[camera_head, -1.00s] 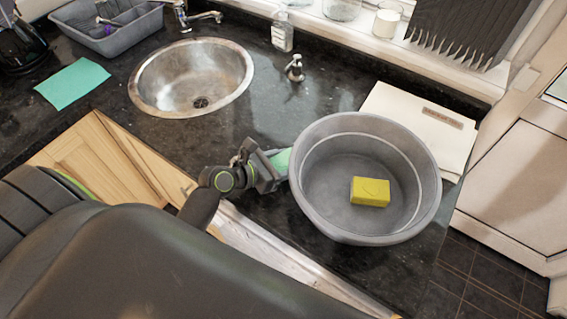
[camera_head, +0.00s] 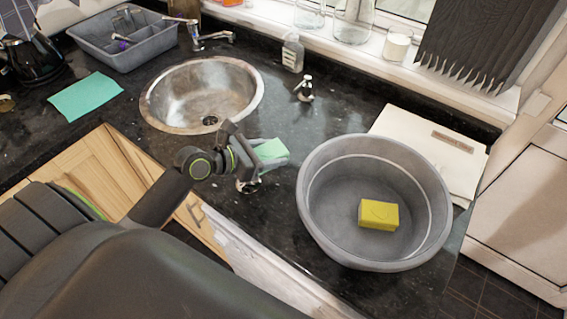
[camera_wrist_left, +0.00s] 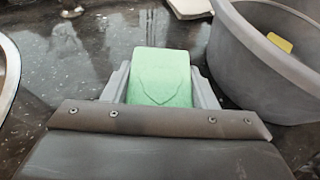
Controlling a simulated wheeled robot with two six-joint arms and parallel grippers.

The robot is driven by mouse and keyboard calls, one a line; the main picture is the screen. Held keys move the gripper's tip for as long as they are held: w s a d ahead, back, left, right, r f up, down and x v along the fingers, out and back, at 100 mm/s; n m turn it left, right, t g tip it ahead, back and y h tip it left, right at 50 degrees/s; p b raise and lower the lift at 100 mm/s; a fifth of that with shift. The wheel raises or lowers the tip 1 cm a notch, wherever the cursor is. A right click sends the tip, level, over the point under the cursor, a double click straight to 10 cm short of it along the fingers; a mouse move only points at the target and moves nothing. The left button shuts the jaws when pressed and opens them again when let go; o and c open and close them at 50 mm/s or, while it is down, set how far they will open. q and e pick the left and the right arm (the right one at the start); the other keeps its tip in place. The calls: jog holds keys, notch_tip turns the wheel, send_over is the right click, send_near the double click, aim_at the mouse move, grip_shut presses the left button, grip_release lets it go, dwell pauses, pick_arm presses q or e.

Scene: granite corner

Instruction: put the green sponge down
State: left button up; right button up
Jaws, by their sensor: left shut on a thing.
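The green sponge (camera_head: 271,149) is between the fingers of my left gripper (camera_head: 264,160), which is shut on it. In the left wrist view the sponge (camera_wrist_left: 160,76) sticks out past the fingertips of the left gripper (camera_wrist_left: 163,90). The gripper is over the dark granite counter, between the round steel sink and the grey basin. Whether the sponge touches the counter I cannot tell. My right gripper is not in view.
The grey basin (camera_head: 323,235) with a yellow sponge (camera_head: 378,214) in it stands to the right. The steel sink (camera_head: 180,100) lies behind left. A soap dispenser (camera_head: 304,90) and white boards (camera_head: 455,150) are behind. Bare granite (camera_head: 270,215) lies in front.

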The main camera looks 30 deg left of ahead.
pick_arm(q)
jog(key=a+b, duration=0.1)
jog(key=a, duration=0.2)
jog(key=w+a+b, duration=0.1)
jog(key=a, duration=0.3)
jog(key=a+b, duration=0.2)
jog(key=a, duration=0.2)
jog(key=shift+w+a+f, duration=0.1)
jog(key=shift+w+f, duration=0.05)
jog(key=shift+w, duration=0.15)
jog(key=shift+w+a, duration=0.15)
jog(key=shift+a, duration=0.8)
